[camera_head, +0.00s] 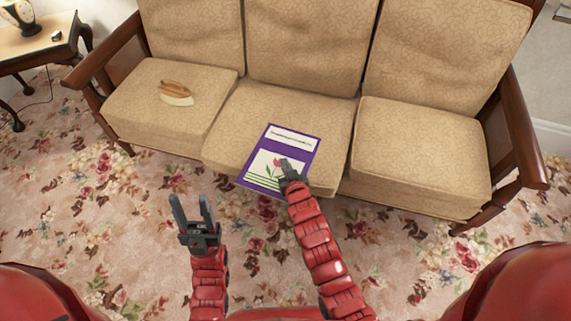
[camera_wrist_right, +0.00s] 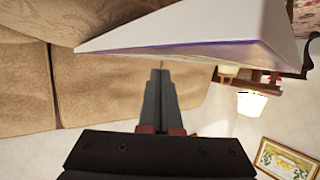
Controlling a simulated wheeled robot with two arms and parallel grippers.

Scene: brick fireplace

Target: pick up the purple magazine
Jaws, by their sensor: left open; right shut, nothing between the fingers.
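The purple magazine (camera_head: 301,158) lies on the sofa's middle cushion, its near end at the cushion's front edge. Its cover has a white title strip and a picture of a pink flower. My right gripper (camera_head: 285,163) overlaps the magazine's lower right part and hides some of the picture. In the right wrist view, the right gripper's fingers (camera_wrist_right: 158,73) are shut with nothing between them. A white surface with a purple edge, apparently the magazine (camera_wrist_right: 190,40), is close to the fingertips; contact cannot be told. My left gripper (camera_head: 189,198) is open and empty, left of the magazine, over the carpet.
The beige sofa (camera_head: 305,45) has wooden arms on both sides. A wooden-handled iron-like object (camera_head: 175,94) sits on its left cushion. The right cushion (camera_head: 420,150) is clear. A side table (camera_head: 35,42) with a lamp stands at far left. Floral carpet (camera_head: 110,210) lies in front.

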